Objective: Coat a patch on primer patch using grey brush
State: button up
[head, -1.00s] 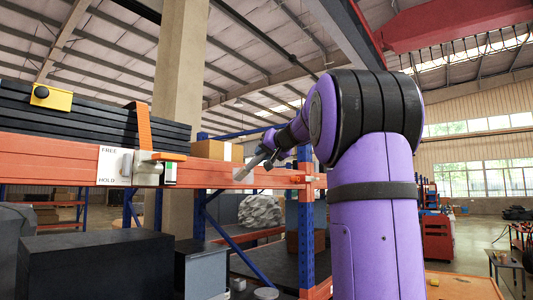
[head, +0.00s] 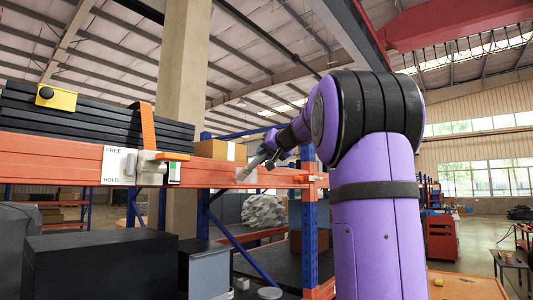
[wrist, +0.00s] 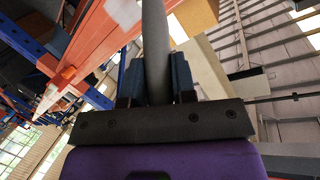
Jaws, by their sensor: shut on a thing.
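My gripper (wrist: 155,82) is shut on the grey brush (wrist: 154,45), which runs up and out of the top of the wrist view. In the head view my gripper (head: 270,149) is small, at the end of my purple arm, and the brush (head: 257,162) slants down left toward the orange beam. A pale patch, seemingly the primer patch (head: 247,175), lies on the beam's face by the brush tip. A whitish patch also shows beside the brush in the wrist view (wrist: 124,12). I cannot tell whether the bristles touch it.
The orange beam (head: 60,155) carries a stack of black slabs (head: 95,118), an orange strap (head: 146,125) and a white FREE/HOLD plate (head: 118,165) to the left. A cardboard box (head: 212,149) sits behind the beam. A blue upright (head: 309,230) stands right of the patch.

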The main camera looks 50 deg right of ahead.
jog(key=shift+w, duration=0.5)
jog(key=d, duration=0.8)
jog(key=shift+w, duration=0.35)
dwell(0.5)
jog(key=shift+a, duration=0.1)
jog(key=shift+s+a, duration=0.2)
jog(key=shift+a, duration=1.8)
jog(key=shift+s+a, duration=0.15)
jog(key=shift+a, duration=1.85)
jog(key=shift+s, duration=0.1)
